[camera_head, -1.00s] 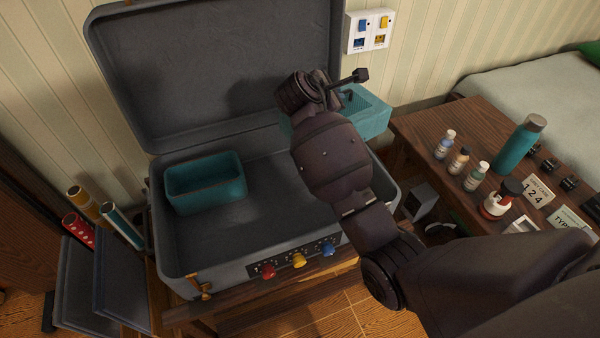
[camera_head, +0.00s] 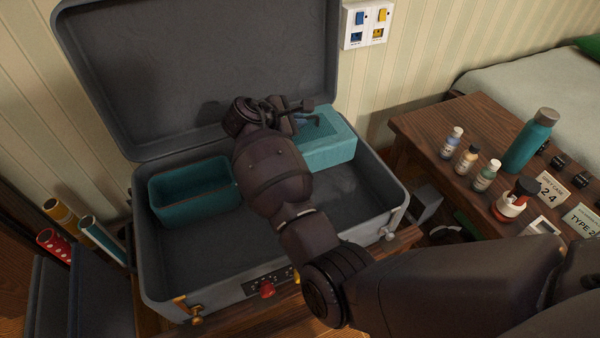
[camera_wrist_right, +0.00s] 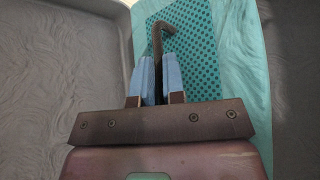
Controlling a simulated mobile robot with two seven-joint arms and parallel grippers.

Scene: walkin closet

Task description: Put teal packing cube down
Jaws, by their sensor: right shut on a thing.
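The teal packing cube (camera_head: 327,146) has a dotted mesh top and is in the back right part of the open grey suitcase (camera_head: 388,198). I cannot tell whether it touches the suitcase floor. My right gripper (camera_head: 300,118) is at its top, mostly hidden by my own wrist in the head view. In the right wrist view my right gripper (camera_wrist_right: 158,80) has its blue-padded fingers shut on a dark hooked handle (camera_wrist_right: 160,32) above the mesh top of the cube (camera_wrist_right: 205,45). My left gripper is not in view.
An open teal bin (camera_head: 193,190) stands in the left part of the suitcase. The suitcase lid (camera_head: 200,70) is raised behind. A wooden table (camera_head: 430,125) with several small bottles and a teal flask (camera_head: 530,140) stands at the right. Rolled tubes (camera_head: 100,238) stand at the left.

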